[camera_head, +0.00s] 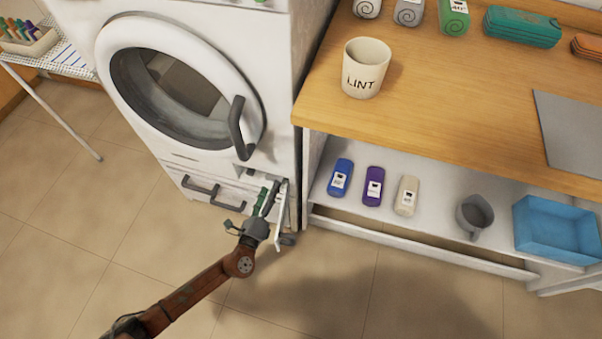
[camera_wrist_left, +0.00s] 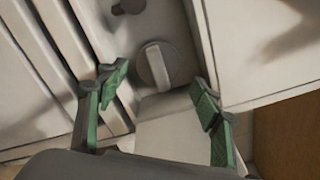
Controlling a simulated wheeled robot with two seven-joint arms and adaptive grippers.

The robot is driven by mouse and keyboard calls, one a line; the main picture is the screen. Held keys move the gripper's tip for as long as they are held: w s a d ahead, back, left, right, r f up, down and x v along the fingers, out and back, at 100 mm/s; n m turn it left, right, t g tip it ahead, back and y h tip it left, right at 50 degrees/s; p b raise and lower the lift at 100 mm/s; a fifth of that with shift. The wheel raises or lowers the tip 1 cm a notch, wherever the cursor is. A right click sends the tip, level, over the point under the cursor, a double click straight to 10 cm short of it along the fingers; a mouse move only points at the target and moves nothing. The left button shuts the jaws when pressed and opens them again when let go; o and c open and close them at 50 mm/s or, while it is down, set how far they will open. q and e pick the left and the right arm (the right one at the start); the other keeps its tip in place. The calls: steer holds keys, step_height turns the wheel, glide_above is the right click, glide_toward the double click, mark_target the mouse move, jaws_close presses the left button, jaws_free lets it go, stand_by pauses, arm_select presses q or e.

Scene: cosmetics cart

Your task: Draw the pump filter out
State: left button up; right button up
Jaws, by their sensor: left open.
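The pump filter (camera_wrist_left: 154,66) is a round grey cap with a raised bar grip, low on the front of the white washing machine (camera_head: 185,85). It sits in its recess in the left wrist view. I cannot make it out in the head view. My left gripper (camera_head: 268,196) is at the machine's lower right corner, beside the open white flap (camera_head: 282,218). In the wrist view my left gripper (camera_wrist_left: 160,94) is open and empty, its green pads apart on either side of the view, with the filter between and beyond them. My right gripper is not in view.
Right of the machine, a wooden counter (camera_head: 450,95) holds a LINT cup (camera_head: 366,68). The shelf below holds small bottles (camera_head: 373,186), a grey mug (camera_head: 474,215) and a blue bin (camera_head: 556,230). The floor in front is clear.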

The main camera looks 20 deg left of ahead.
mark_target(275, 176)
arm_select(q)
steer(key=w, duration=0.2)
steer(key=w+b, duration=0.1)
steer(key=w, duration=0.2)
steer(key=shift+d+f, duration=0.1)
steer(key=shift+f, duration=0.1)
steer(key=shift+w+r, duration=0.1)
steer(key=shift+w, duration=0.4)
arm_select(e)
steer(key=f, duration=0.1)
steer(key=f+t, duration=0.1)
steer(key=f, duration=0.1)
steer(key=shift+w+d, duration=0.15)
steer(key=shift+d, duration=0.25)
arm_select(q)
steer(key=shift+c, duration=0.2)
